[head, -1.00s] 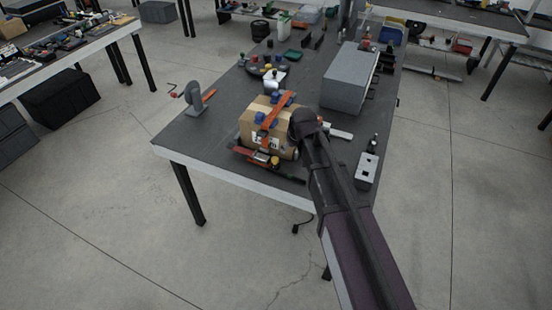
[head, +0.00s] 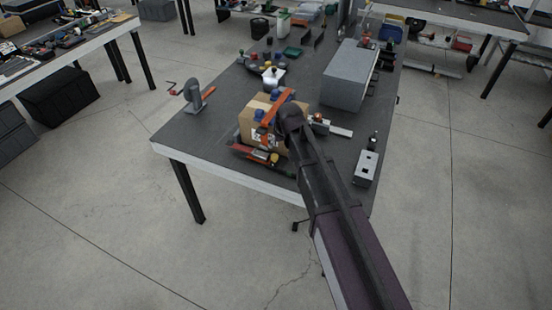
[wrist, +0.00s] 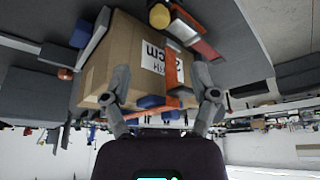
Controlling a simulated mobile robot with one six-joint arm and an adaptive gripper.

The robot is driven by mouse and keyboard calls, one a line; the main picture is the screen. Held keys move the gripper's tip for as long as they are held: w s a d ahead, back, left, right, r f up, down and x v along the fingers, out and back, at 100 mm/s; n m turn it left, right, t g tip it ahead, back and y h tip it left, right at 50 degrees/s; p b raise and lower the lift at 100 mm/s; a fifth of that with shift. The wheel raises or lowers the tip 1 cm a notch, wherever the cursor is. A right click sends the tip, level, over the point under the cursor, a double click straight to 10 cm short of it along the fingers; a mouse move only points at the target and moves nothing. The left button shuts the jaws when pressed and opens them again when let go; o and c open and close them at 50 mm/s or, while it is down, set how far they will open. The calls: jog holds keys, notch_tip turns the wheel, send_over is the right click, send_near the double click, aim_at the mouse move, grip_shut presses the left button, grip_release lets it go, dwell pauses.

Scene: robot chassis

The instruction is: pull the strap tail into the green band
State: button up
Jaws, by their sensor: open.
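A cardboard box (head: 251,121) stands near the front of the dark workbench. An orange strap (head: 275,108) runs over its top, with blue pieces (head: 275,95) along it. In the wrist view the box (wrist: 112,52) is in front of me and the strap (wrist: 172,75) runs down its labelled face. My gripper (wrist: 160,82) is open, its fingers on either side of the strap, with nothing visibly held. In the head view my arm's dark end hides the box's right side. I cannot clearly make out a green band or the strap's loose tail.
A long red tool (head: 248,152) with a yellow knob (head: 274,158) lies before the box. A grey case (head: 347,78) stands behind right and a metal socket box (head: 366,167) to the right. A grey crank device (head: 193,96) is at left. The bench's front left is clear.

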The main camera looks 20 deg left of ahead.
aim_at(275, 156)
jog(key=shift+b+x, duration=5.75)
jog(key=shift+x, duration=0.7)
grip_shut()
